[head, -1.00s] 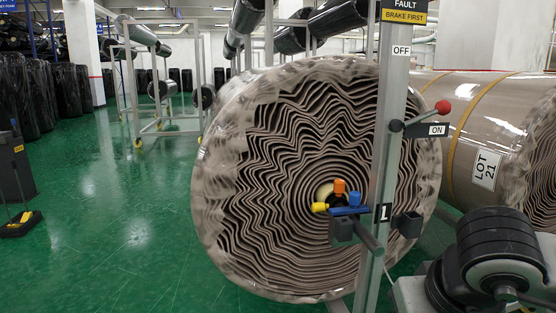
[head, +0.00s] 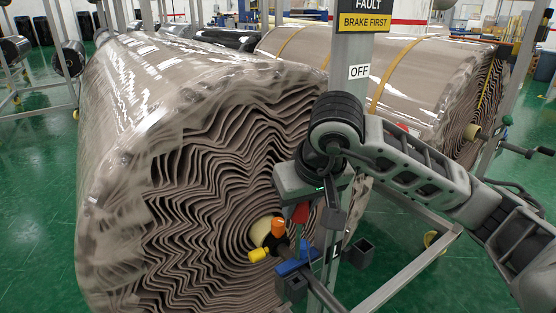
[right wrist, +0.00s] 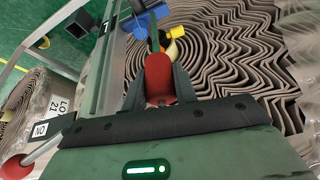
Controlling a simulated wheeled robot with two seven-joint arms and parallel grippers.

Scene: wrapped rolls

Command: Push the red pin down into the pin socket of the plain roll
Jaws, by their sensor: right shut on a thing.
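My right gripper (head: 312,205) is shut on the red pin (head: 300,213), close in front of the post. The plain roll (head: 200,190) fills the left of the head view. At its core are an orange knob (head: 278,228), a yellow knob (head: 258,255) and the blue part (head: 298,262), below the pin. I cannot tell which opening is the pin socket, or whether the shank touches it. My left gripper is out of view.
A grey post (head: 345,100) with OFF and BRAKE FIRST signs stands before the roll. A square hollow box (head: 362,252) is right of it. The strapped roll (head: 400,70) lies behind, labelled LOT 21 in the wrist view.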

